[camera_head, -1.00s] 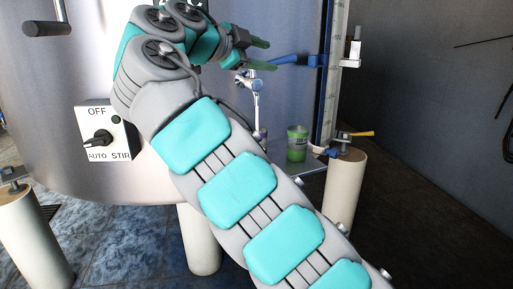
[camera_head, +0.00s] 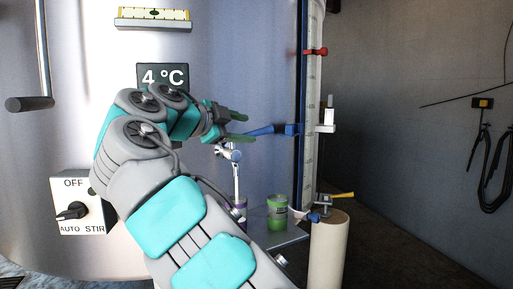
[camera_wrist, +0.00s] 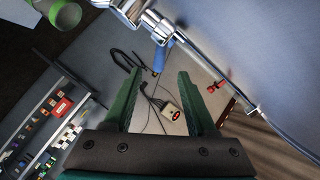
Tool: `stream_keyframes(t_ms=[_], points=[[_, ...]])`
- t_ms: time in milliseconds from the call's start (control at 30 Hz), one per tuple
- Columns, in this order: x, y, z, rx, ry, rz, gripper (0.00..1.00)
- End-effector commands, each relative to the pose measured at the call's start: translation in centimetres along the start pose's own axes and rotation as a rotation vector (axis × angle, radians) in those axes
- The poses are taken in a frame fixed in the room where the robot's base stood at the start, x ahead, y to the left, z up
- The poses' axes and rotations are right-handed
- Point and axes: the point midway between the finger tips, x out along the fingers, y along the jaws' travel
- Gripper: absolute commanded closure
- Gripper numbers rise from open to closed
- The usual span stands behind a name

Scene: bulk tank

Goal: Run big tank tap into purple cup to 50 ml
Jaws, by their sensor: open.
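The big steel tank (camera_head: 230,60) fills the head view's left and middle. Its chrome tap (camera_head: 228,152) is low on the front and shows at the top of the wrist view (camera_wrist: 155,25). The purple cup (camera_head: 240,202) stands below the tap, mostly hidden by my arm; I cannot see its contents. A blue lever (camera_head: 265,131) points toward my gripper (camera_head: 241,127). My gripper is open with green fingers. In the wrist view the lever (camera_wrist: 163,55) appears between and beyond the fingertips; I cannot tell whether they touch it.
A green cup (camera_head: 277,213) stands on the small shelf (camera_head: 285,238), right of the purple one. A graduated sight tube (camera_head: 312,100) with a red marker (camera_head: 316,52) runs up the tank's right side. A post (camera_head: 328,250) stands below it. An OFF/AUTO/STIR switch (camera_head: 75,210) is at left.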

Motion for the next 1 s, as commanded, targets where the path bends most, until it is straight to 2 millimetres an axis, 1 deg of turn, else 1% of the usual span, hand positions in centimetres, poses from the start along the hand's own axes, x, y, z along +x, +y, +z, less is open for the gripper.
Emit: stream_keyframes(t_ms=[167,400,500,633,800,833,1000], points=[[2.1,0.2,-0.1,0.0,0.004,0.007,0.43],[5.7,0.1,-0.1,-0.001,0.003,0.006,0.43],[6.9,0.1,0.0,-0.003,0.003,0.004,0.43],[7.5,0.2,0.0,-0.002,0.002,0.005,0.43],[7.5,0.2,0.1,-0.002,0.001,0.004,0.43],[7.5,0.2,0.1,-0.002,0.001,0.004,0.44],[7.5,0.1,0.0,-0.001,0.001,0.003,0.63]])
